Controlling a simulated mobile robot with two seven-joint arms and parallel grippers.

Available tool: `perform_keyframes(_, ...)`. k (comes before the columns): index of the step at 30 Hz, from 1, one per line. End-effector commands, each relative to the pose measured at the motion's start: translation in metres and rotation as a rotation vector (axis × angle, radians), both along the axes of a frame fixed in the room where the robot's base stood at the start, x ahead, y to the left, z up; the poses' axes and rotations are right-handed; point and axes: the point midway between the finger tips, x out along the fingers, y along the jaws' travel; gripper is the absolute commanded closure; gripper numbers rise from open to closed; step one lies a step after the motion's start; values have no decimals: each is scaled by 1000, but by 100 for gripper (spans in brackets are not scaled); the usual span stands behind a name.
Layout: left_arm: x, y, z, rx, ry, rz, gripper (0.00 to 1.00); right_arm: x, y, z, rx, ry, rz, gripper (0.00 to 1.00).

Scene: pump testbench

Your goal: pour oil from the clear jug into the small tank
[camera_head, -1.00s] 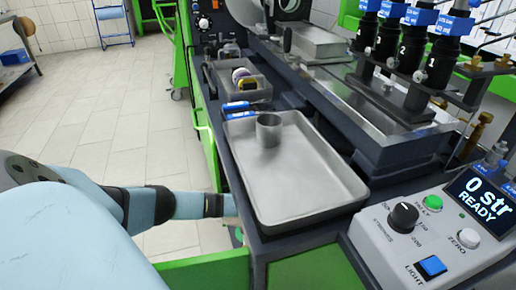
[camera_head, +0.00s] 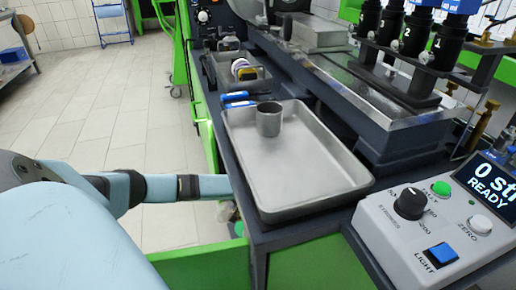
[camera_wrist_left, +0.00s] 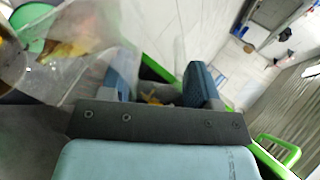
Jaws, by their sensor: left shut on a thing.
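The clear jug (camera_wrist_left: 75,50) fills the upper left of the left wrist view, with amber liquid inside; it looks tilted in that picture. My left gripper (camera_wrist_left: 163,75) has its fingers beside the jug and is shut on part of it; the exact grip is blurred. In the head view my left arm comes in from the left, and its gripper is hidden beyond the bench's near left edge, low down. I cannot tell for sure which thing is the small tank. My right gripper is not in view.
A shallow metal tray (camera_head: 300,172) with a small metal cup (camera_head: 268,119) sits on the bench. Behind it is a bin (camera_head: 243,77) of small parts. A control box (camera_head: 440,225) reading READY stands at right. Open tiled floor (camera_head: 110,115) lies left of the bench.

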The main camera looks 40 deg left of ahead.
Motion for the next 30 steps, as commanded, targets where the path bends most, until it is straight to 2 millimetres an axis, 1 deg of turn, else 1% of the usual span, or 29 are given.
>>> perform_keyframes(2, -2, 5, -1, -37, -17, 0, 86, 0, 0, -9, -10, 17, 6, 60)
perform_keyframes(6, -2, 7, 1, -79, -35, -1, 86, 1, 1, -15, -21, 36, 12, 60)
perform_keyframes(30, -2, 6, 2, -84, -35, -2, 86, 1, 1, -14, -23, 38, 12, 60)
